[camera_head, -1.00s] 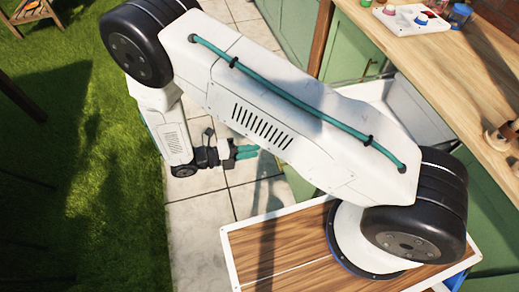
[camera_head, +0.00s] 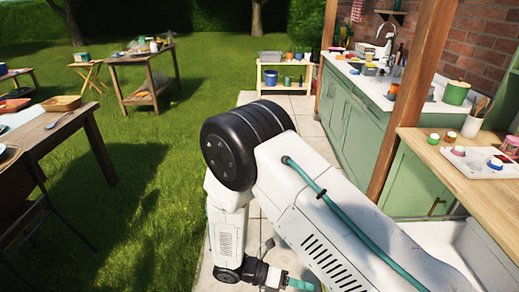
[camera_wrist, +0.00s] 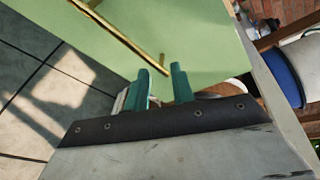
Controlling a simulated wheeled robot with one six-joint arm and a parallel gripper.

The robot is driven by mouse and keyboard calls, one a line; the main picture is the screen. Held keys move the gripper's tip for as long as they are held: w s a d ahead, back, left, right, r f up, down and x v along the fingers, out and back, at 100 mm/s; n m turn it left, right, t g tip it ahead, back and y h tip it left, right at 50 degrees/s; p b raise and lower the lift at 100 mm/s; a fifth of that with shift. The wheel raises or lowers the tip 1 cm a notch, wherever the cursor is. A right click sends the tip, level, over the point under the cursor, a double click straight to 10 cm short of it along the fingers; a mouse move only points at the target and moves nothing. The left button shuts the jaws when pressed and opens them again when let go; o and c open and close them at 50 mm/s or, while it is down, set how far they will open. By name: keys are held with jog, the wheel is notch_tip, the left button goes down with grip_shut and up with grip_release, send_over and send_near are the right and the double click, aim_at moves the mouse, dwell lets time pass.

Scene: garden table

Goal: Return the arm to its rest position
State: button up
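My arm is folded in front of my body in the head view, with my gripper (camera_head: 302,285) low at the bottom edge, above the paving. In the wrist view the two teal fingers of my gripper (camera_wrist: 162,88) stand apart with a gap between them. I see nothing held in the gap. Beyond the fingers is a pale green cabinet front with a brass handle (camera_wrist: 120,32).
Green cabinets (camera_head: 350,120) and a wooden counter (camera_head: 440,160) with a white tray (camera_head: 487,164) line the right side. A wooden post (camera_head: 402,100) rises there. A table (camera_head: 140,75) stands on the lawn, and a dark table (camera_head: 60,130) is at left. A low shelf (camera_head: 285,78) is on the paving behind.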

jog(key=s+d+r+m+g+y, duration=0.25)
jog(key=r+m+y, duration=0.25)
jog(key=r+m, duration=0.5)
jog(key=s+d+r+m+g+y, duration=0.1)
jog(key=d+r+m+y, duration=0.25)
jog(key=r+m, duration=0.7)
jog(key=s+d+r+m+t+y, duration=0.3)
jog(key=s+d+r+m, duration=0.1)
jog(key=r, duration=0.5)
jog(key=s+d+r+m+t+y, duration=0.3)
jog(key=s+d+r+m+t, duration=0.1)
jog(key=r, duration=0.4)
jog(key=shift+s+d+r, duration=0.4)
jog(key=shift+s+d, duration=0.1)
jog(key=shift+s, duration=0.25)
